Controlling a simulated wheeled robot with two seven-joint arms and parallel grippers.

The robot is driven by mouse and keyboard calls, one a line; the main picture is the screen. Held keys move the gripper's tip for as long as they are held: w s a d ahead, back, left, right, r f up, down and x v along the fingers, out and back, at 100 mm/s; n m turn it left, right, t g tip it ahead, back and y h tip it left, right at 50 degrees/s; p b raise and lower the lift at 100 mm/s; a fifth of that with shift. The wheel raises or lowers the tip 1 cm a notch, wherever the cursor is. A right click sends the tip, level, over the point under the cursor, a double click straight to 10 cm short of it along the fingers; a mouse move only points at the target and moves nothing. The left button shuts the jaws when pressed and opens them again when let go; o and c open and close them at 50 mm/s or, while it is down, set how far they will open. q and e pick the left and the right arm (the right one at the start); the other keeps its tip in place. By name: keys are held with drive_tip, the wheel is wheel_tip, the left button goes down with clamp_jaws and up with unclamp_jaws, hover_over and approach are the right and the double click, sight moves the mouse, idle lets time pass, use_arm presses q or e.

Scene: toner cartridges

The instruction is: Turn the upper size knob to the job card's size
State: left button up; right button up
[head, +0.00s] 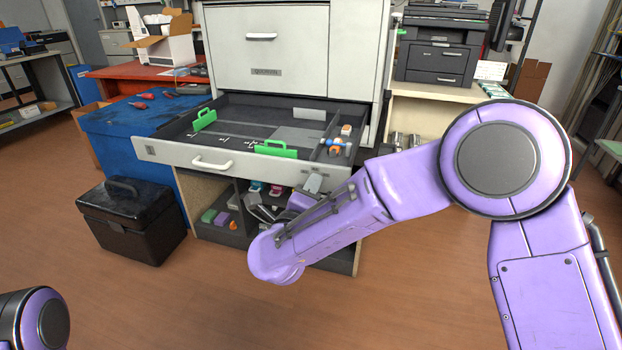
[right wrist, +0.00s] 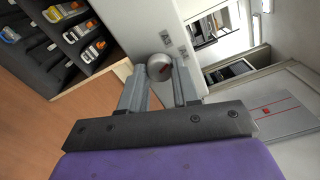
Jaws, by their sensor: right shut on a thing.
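A round grey knob (right wrist: 160,67) with a red mark sits on a pale front panel (right wrist: 145,25) in the right wrist view. My right gripper (right wrist: 163,85) has its two grey fingers on either side of the knob and is shut on it. The size that the red mark points to is too small to read. I cannot pick out the job card for sure. My left gripper is out of view.
The open drawer holds green guides (head: 276,149) and small orange and blue parts (head: 335,142). Cartridges (right wrist: 85,30) lie in the shelf below. A black case (head: 130,222) stands on the floor beside a blue cabinet (head: 125,125). The floor in front is clear.

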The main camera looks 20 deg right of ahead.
drive_tip(key=shift+n+p, duration=2.15)
drive_tip(key=shift+n, duration=0.55)
drive_tip(key=o, duration=1.1)
drive_tip(key=shift+c, duration=0.2)
drive_tip(key=v, duration=1)
drive_tip(key=shift+s+a, duration=0.2)
drive_tip(key=shift+a, duration=0.05)
